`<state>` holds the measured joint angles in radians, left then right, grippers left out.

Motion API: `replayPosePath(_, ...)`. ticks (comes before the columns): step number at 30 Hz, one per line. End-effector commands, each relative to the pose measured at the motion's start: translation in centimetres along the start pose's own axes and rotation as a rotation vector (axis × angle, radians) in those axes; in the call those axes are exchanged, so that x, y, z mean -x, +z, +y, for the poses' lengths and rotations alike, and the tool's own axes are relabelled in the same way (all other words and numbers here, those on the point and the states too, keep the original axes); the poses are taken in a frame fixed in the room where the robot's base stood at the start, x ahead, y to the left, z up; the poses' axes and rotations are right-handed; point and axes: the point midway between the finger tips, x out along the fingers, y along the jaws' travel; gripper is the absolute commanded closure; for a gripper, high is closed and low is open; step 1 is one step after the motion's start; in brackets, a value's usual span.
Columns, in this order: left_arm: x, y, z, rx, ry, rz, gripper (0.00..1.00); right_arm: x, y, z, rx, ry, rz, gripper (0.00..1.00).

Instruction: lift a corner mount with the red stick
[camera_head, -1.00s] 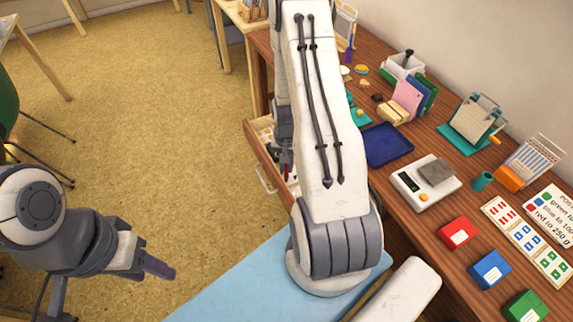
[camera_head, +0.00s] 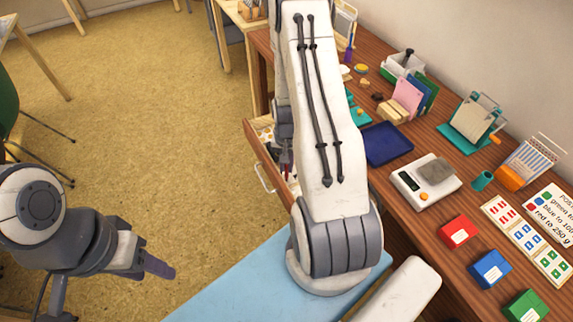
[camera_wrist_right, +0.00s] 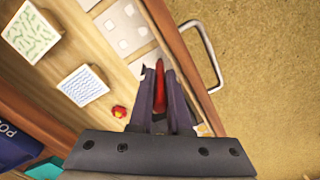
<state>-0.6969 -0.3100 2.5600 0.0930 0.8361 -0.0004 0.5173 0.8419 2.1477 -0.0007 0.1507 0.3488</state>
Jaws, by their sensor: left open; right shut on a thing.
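My right gripper (camera_wrist_right: 160,95) is shut on the red stick (camera_wrist_right: 162,83), which shows between its dark fingers in the right wrist view. The stick points away from the wrist, over the open drawer (camera_wrist_right: 192,62). A pale sheet with white squares (camera_wrist_right: 128,28) lies in the drawer near the fingertips. A small dark thing (camera_wrist_right: 143,71) shows beside the left fingertip; I cannot tell whether it is a corner mount or touches the stick. In the head view the right gripper (camera_head: 286,168) is small and partly hidden by my arm. My left gripper (camera_head: 158,267) is open and empty over the floor.
Two patterned stamps (camera_wrist_right: 82,88) and a small red-and-yellow item (camera_wrist_right: 119,111) lie left of the fingers. The drawer's metal handle (camera_wrist_right: 212,50) is at its right edge. On the desk stand a scale (camera_head: 424,182) and a blue tray (camera_head: 386,144).

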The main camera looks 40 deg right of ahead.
Motion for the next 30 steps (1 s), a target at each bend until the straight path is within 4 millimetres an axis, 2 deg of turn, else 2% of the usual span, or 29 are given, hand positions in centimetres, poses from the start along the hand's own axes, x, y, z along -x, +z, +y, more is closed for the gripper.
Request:
replayPosePath(11, 0.2, 0.0, 0.0, 0.0, 0.0, 0.0, 0.5, 0.2, 0.1, 0.0, 0.0, 0.001, -0.002, 1.0)
replayPosePath(30, 4.7, -0.2, 0.3, 0.0, 0.0, 0.0, 0.5, 5.4, 0.1, 0.0, 0.0, 0.001, -0.002, 1.0)
